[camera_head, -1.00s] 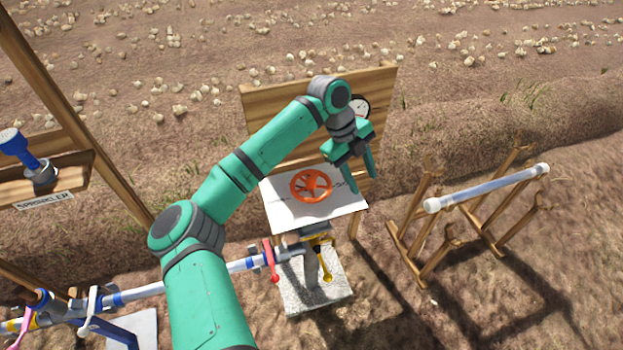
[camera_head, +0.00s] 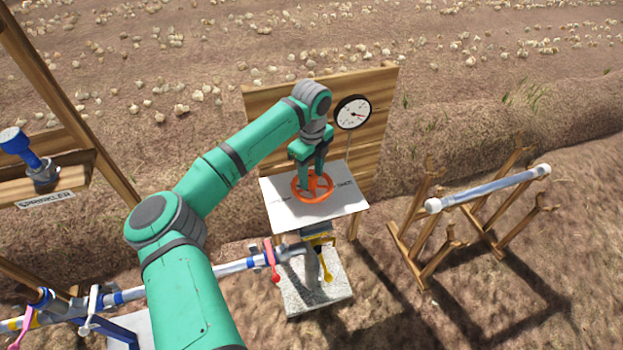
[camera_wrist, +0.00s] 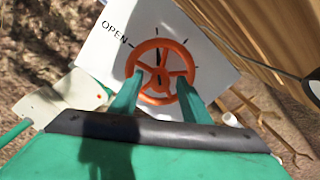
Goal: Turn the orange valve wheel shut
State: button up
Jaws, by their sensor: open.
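The orange valve wheel (camera_head: 328,187) lies on a white sign plate (camera_head: 284,213) on a stand. In the wrist view the wheel (camera_wrist: 163,43) shows its spokes and a dark pointer at its middle, and the word OPEN is printed to its upper left on the plate (camera_wrist: 100,65). My gripper (camera_head: 313,186) is over the wheel, pointing down. In the wrist view its two fingers (camera_wrist: 160,90) are apart, one at the left and one at the right of the wheel's near part. Whether they touch the rim I cannot tell.
A round gauge (camera_head: 352,112) is mounted on the wooden board (camera_head: 275,100) behind the plate. A white pipe (camera_head: 490,188) rests on a wooden rack at the right. A shelf labelled SPRINKLER (camera_head: 45,200) is at the left. A pipe with a red handle (camera_head: 271,262) runs below the plate.

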jog(key=shift+f, duration=1.15)
jog(key=c, duration=1)
jog(key=shift+c, duration=0.2)
